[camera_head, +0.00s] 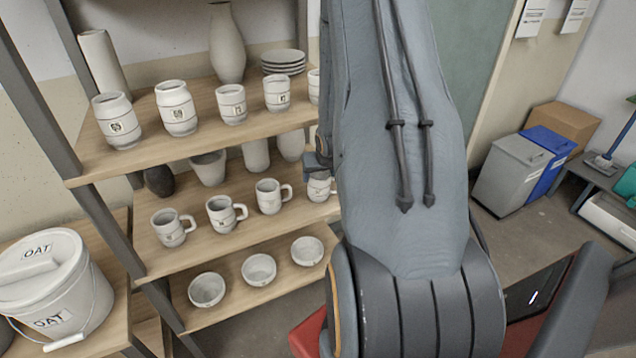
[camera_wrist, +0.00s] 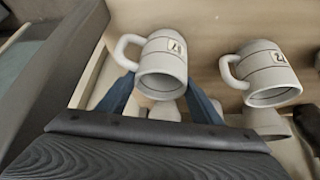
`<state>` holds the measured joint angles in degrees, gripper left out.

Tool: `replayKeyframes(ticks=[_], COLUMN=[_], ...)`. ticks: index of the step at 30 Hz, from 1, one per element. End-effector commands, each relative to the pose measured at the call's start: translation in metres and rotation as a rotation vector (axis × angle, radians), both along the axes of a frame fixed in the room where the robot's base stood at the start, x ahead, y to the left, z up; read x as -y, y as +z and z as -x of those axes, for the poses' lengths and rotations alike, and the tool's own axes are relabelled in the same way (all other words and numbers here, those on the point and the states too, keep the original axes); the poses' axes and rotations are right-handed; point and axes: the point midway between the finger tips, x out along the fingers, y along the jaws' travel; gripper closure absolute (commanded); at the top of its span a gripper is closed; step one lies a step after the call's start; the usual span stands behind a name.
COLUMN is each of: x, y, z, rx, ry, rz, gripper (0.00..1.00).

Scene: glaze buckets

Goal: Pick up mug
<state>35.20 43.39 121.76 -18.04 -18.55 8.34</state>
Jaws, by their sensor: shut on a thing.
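A pale grey mug with a small label (camera_head: 320,188) is at the right end of the middle shelf's mug row, partly hidden by my arm. In the wrist view the same mug (camera_wrist: 163,66) sits between my two blue fingers, its handle to the left and its mouth facing the camera side. My gripper (camera_wrist: 161,100) is shut on it, with one finger on each side of the body. In the head view my gripper (camera_head: 320,163) is mostly hidden behind my arm. I cannot tell whether the mug touches the shelf.
A similar mug (camera_wrist: 262,73) stands close beside it in the wrist view. More mugs (camera_head: 226,214) line the middle shelf (camera_head: 200,253). Cups (camera_head: 232,104) and a vase stand above; bowls (camera_head: 259,270) sit below. A lidded OAT bucket (camera_head: 45,285) is at left.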

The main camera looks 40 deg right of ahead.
Motion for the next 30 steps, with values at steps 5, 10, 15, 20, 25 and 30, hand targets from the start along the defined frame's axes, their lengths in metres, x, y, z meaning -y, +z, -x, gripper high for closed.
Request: replayKeyframes(ticks=[5,10,15,20,25,30], x=[-0.002,-0.001,-0.014,-0.03,-0.045,-0.058], y=[-0.001,0.011,0.011,0.012,0.012,0.013], z=[0.004,0.002,0.03,0.065,0.098,0.127], rx=[-0.01,-0.005,-0.007,-0.005,-0.005,-0.004], ry=[-0.002,0.0,-0.003,-0.002,-0.002,-0.003], rz=[-0.006,-0.003,-0.004,-0.003,-0.003,-0.003], gripper=[0.88,0.88,0.88,0.88,0.88,0.88])
